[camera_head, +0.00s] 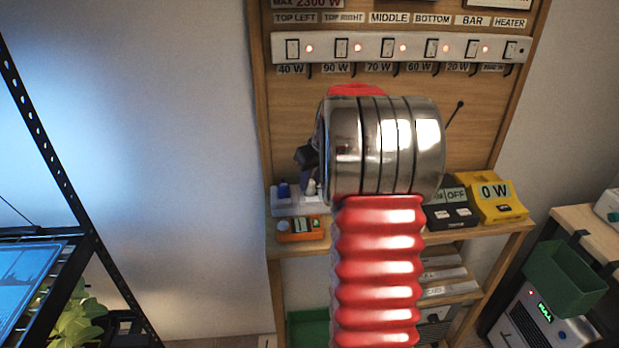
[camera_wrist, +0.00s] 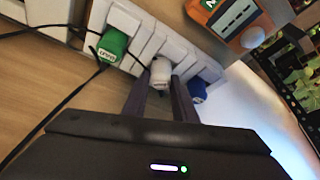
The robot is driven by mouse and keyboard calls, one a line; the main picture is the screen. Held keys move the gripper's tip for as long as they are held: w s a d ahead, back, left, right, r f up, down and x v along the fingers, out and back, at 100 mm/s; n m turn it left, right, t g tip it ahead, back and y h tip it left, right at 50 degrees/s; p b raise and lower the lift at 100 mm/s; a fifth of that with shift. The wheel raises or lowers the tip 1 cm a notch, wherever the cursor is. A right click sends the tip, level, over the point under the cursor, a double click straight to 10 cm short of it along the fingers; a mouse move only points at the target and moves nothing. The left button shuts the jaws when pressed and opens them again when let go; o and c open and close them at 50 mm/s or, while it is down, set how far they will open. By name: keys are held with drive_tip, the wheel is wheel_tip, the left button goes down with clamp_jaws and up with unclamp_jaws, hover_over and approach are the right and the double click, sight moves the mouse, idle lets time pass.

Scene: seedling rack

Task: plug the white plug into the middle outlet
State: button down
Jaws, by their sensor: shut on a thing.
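The white plug (camera_wrist: 160,72) is between the two fingers of my gripper (camera_wrist: 160,88) in the wrist view, at the middle of the white outlet strip (camera_wrist: 145,30). My gripper is shut on it. Whether its prongs are inside the outlet is hidden. A green plug (camera_wrist: 113,46) sits at the strip to its left, and a blue plug (camera_wrist: 197,88) to its right. In the head view the strip (camera_head: 290,208) lies on the wooden shelf, with the blue plug (camera_head: 283,190) and white plug (camera_head: 310,187) partly showing. My arm hides most of my gripper there.
An orange meter (camera_head: 300,229) lies just in front of the strip. A black box (camera_head: 450,210) and a yellow meter reading 0 W (camera_head: 495,198) stand on the shelf's right. Thin black cables (camera_wrist: 75,92) cross the wrist view. A labelled switch panel (camera_head: 385,47) is above.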

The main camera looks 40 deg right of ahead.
idle(0.3)
drive_tip(key=c, duration=1.4)
unclamp_jaws()
drive_tip(key=shift+o, duration=0.2)
drive_tip(key=v, duration=1.3)
drive_tip(key=shift+s+r, duration=0.15)
drive_tip(key=shift+r, duration=0.15)
drive_tip(key=shift+a, duration=0.1)
drive_tip(key=shift+m, duration=0.3)
